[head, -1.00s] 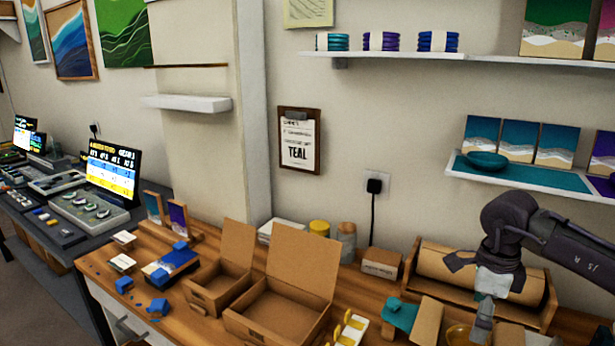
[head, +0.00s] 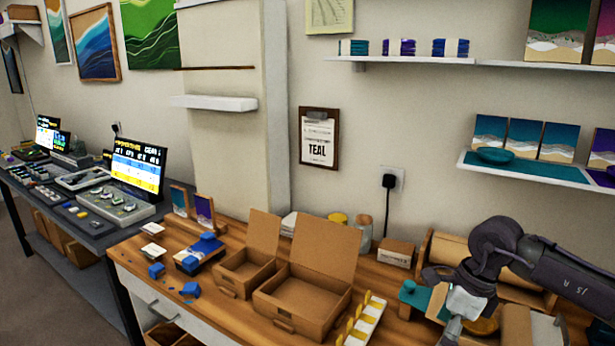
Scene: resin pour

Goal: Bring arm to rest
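My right arm comes in from the right in the head view. Its gripper (head: 452,328) points down at the lower right, over the wooden workbench near a teal item (head: 414,294) and a brown box. Its fingers are partly cut off by the bottom edge, so I cannot see whether they are open or hold anything. My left gripper and arm are not in view.
Two open cardboard boxes (head: 302,306) stand mid-bench, with a white tray of yellow pieces (head: 361,322) to their right. A roll holder (head: 452,248) stands behind the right arm. A wall shelf (head: 530,171) hangs above. Small blue pieces (head: 191,289) lie at the left.

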